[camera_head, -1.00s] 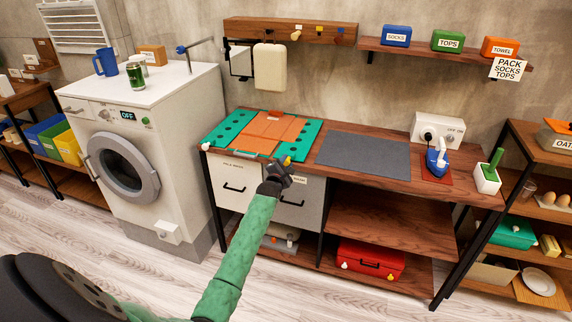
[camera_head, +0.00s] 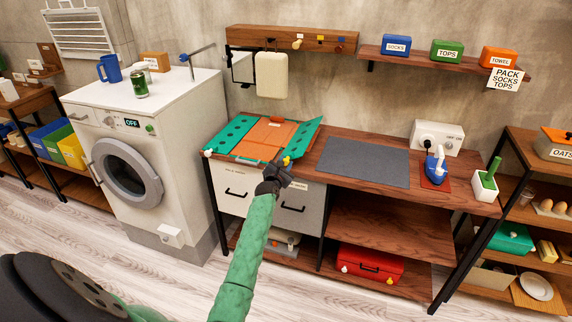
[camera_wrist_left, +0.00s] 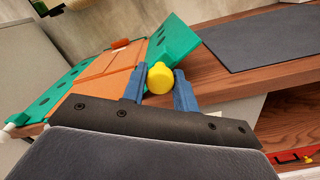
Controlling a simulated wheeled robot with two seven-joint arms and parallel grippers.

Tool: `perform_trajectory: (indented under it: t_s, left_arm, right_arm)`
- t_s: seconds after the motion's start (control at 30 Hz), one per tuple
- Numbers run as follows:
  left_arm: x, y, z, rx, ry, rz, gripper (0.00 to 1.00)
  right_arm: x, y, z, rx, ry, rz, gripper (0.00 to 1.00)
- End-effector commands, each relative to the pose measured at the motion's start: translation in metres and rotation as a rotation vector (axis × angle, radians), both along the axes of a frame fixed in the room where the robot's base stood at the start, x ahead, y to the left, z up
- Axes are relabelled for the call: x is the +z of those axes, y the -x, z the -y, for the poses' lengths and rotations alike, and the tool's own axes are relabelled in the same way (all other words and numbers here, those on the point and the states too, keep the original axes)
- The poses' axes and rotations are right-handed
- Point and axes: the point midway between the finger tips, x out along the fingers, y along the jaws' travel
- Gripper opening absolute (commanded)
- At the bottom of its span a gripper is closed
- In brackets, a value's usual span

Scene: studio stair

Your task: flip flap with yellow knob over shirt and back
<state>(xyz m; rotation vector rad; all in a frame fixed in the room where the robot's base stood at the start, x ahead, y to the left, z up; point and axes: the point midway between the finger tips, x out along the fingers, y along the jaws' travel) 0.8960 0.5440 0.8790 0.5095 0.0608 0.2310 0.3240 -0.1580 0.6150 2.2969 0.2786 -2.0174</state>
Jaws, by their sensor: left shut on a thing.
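The folding board lies on the counter's left end, with green side flaps (camera_head: 232,132) and an orange shirt (camera_head: 268,134) spread on it. Its right green flap (camera_wrist_left: 172,42) is tilted up along its outer edge in the left wrist view. The yellow knob (camera_wrist_left: 160,78) sits between the two blue fingers of my left gripper (camera_wrist_left: 158,92), which is shut on it. In the head view my left gripper (camera_head: 281,168) is at the board's front right corner, beside the yellow knob (camera_head: 286,160). A white knob (camera_head: 208,153) is at the front left corner. My right gripper is not seen.
A grey mat (camera_head: 365,162) lies right of the board, with bare wood around it. A blue iron (camera_head: 435,166) and a white switch box (camera_head: 437,137) stand farther right. A white washing machine (camera_head: 150,165) is to the left.

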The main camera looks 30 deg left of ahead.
Motion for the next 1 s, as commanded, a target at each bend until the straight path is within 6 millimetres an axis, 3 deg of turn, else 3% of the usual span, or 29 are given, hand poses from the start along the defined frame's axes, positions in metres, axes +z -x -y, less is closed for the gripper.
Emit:
perform_trajectory:
  t_s: [0.27,0.53,0.83,1.0]
  left_arm:
    - [0.003,0.0,-0.002,0.001,0.025,0.006,0.11]
    - [0.018,0.002,-0.01,0.001,0.243,0.058,0.11]
    - [0.018,0.003,-0.011,0.0,0.265,0.064,0.11]
    - [0.031,0.005,-0.02,0.002,0.404,0.097,0.11]
  right_arm:
    - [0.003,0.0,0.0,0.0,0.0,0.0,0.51]
    - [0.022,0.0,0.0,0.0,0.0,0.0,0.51]
    - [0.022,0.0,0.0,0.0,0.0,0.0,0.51]
    - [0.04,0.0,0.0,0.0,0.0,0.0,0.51]
